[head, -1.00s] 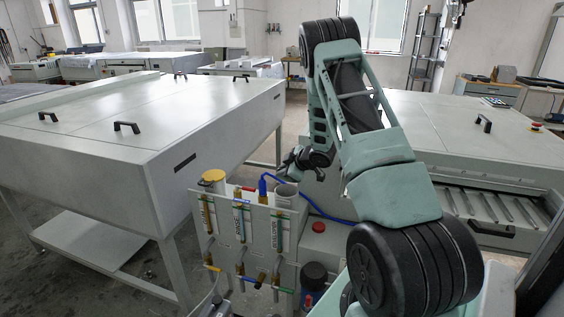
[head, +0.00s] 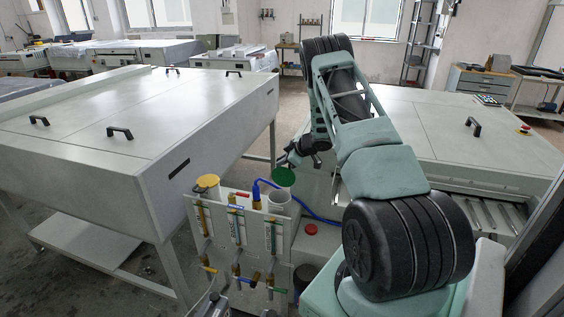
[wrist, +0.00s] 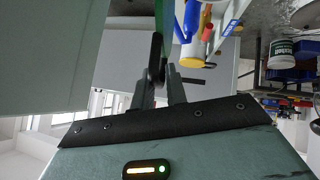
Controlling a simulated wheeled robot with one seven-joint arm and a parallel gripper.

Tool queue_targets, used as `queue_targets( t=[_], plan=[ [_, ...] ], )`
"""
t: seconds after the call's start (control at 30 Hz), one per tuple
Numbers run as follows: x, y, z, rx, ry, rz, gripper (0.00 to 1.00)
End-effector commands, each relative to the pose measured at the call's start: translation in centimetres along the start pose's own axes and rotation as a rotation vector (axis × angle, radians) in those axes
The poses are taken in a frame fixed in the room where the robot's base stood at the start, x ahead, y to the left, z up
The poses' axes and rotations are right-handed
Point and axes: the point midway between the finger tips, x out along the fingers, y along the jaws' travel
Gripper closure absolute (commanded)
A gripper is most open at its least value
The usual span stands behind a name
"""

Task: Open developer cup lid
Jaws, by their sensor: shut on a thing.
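A green lid (head: 283,177) is tilted above the white open cup (head: 279,197) on the panel's right side. The two look apart in the head view. My gripper (head: 300,158) is just above and right of the lid and shut on it, though its fingertips are small there. In the wrist view my gripper (wrist: 160,80) has its fingers close together, and part of the green lid (wrist: 171,50) shows almost edge-on beyond them. The exact contact is partly hidden by the dark fingers.
The panel (head: 247,235) carries valves and tubes. A large grey machine (head: 140,130) is at left and another (head: 450,140) at right.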

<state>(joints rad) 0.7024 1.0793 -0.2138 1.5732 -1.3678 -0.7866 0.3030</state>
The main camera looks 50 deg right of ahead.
Motion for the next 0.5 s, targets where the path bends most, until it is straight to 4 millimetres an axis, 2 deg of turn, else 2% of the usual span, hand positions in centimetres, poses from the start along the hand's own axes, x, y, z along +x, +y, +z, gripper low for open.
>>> queue_targets(
  t=[0.5],
  plan=[
    [0.03,0.67,-0.07,-0.004,0.000,0.007,1.00]
  ],
)
